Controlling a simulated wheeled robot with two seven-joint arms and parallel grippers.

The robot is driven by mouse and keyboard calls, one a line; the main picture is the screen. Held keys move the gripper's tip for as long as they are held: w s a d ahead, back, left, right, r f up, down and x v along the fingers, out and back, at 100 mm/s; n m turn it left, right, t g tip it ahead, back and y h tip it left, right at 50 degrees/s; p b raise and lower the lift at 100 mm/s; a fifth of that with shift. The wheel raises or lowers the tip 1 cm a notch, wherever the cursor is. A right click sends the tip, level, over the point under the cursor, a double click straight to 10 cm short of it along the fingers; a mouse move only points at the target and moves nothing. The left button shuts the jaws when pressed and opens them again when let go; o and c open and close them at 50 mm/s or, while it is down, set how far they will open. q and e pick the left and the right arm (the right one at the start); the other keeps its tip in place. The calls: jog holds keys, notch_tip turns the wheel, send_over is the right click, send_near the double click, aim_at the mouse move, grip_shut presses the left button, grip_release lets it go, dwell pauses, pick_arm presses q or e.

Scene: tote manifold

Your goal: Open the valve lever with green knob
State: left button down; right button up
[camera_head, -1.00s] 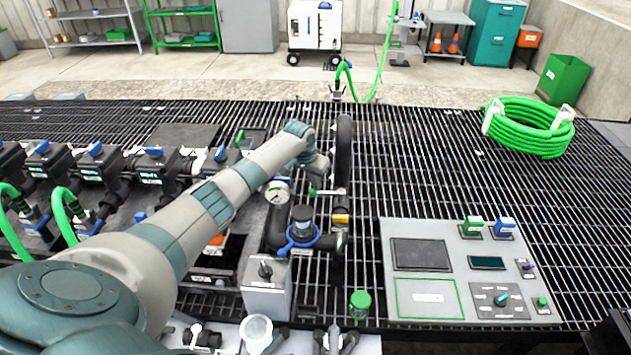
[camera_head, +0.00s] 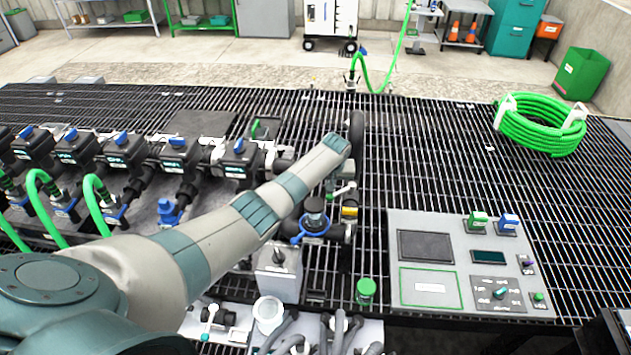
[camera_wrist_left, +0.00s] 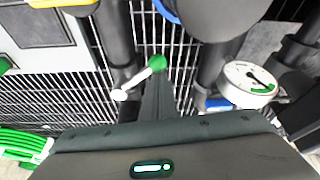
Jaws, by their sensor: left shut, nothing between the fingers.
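The valve lever (camera_head: 342,190) is a short white bar with a green knob (camera_head: 329,197), on the dark pipe just right of my left forearm's end. In the left wrist view the lever (camera_wrist_left: 139,80) runs slanted from its white pivot end up to the green knob (camera_wrist_left: 157,62). My left gripper (camera_wrist_left: 158,85) is shut and empty, its dark fingers just below the knob in that view; whether they touch it I cannot tell. In the head view my forearm mostly hides this gripper. My right gripper is not in view.
A round gauge (camera_wrist_left: 249,82) and dark pipes stand close to the gripper. A blue-ringed valve (camera_head: 314,222) is in front of the lever. A grey control panel (camera_head: 452,298) lies to the right, a green hose coil (camera_head: 540,125) behind it. Open grating lies between.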

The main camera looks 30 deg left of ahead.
pick_arm(q)
jog(key=shift+s+d+n+y, duration=0.3)
jog(key=shift+d+n, duration=0.5)
jog(key=shift+n, duration=0.2)
jog(key=d+n, duration=0.1)
jog(key=n, duration=0.1)
jog(key=d+n+g+b, duration=0.1)
jog(key=d+n, duration=0.1)
jog(key=d+n+g+y+b, duration=0.1)
jog(key=n, duration=0.1)
jog(key=shift+s+d+f, duration=0.15)
jog(key=shift+s+d, duration=0.15)
jog(key=shift+w+d, duration=0.1)
jog(key=shift+d, duration=0.3)
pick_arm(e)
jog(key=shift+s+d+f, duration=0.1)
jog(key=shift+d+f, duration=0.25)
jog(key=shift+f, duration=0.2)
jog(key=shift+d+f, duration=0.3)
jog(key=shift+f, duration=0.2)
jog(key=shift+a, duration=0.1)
